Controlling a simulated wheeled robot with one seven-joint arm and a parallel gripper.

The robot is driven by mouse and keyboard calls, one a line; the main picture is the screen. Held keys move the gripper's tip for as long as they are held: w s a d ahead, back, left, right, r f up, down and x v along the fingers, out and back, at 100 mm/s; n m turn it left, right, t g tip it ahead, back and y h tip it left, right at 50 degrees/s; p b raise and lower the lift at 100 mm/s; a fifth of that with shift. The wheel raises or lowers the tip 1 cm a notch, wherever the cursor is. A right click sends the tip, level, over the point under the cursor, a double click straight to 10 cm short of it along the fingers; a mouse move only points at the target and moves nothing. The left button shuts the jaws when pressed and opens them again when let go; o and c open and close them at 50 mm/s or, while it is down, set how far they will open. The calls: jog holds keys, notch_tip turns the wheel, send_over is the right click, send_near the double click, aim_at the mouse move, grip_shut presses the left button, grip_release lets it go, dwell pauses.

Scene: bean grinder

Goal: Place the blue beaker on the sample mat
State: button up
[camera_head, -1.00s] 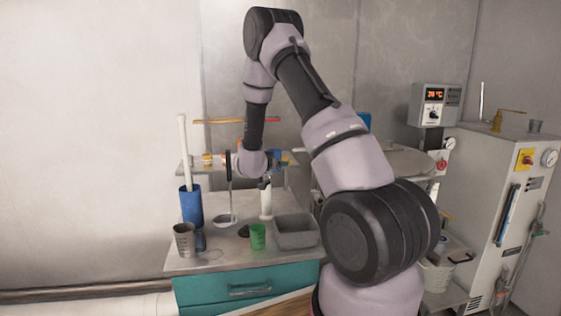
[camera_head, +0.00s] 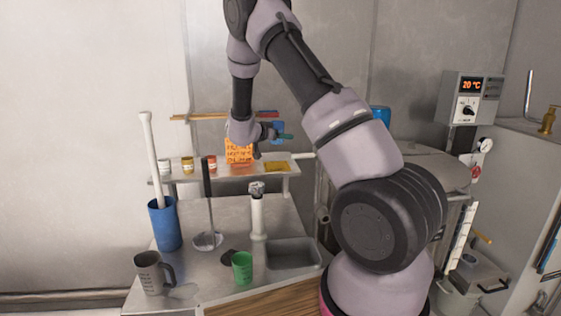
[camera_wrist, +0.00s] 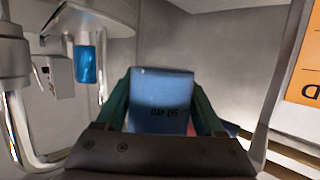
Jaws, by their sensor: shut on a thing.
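In the head view the beaker (camera_head: 277,130) shows small and partly covered by my gripper (camera_head: 280,135), above the back shelf. On that shelf lie a flat orange patch (camera_head: 242,167) and a flat yellow patch (camera_head: 277,167). I cannot tell which of them is the sample mat. The beaker appears apart from the shelf.
An orange lettered sign (camera_head: 238,150) stands close to the gripper. Small jars (camera_head: 188,164) line the shelf's left. Below are a blue container (camera_head: 165,225) with a white rod, a ladle (camera_head: 208,220), a white column (camera_head: 257,215), a grey mug (camera_head: 150,272) and a green cup (camera_head: 242,267).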

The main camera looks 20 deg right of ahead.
send_over(281, 163)
notch_tip(281, 163, down, 5)
jog(key=shift+f, duration=0.15)
jog(key=shift+s+f, duration=0.1)
jog(key=shift+f, duration=1.9)
jog(key=shift+f, duration=0.1)
jog(key=o, duration=1.5)
jog(key=v, duration=0.7)
jog(key=shift+s+a+r, duration=0.15)
jog(key=shift+a+r, duration=0.05)
jog(key=shift+a, duration=0.05)
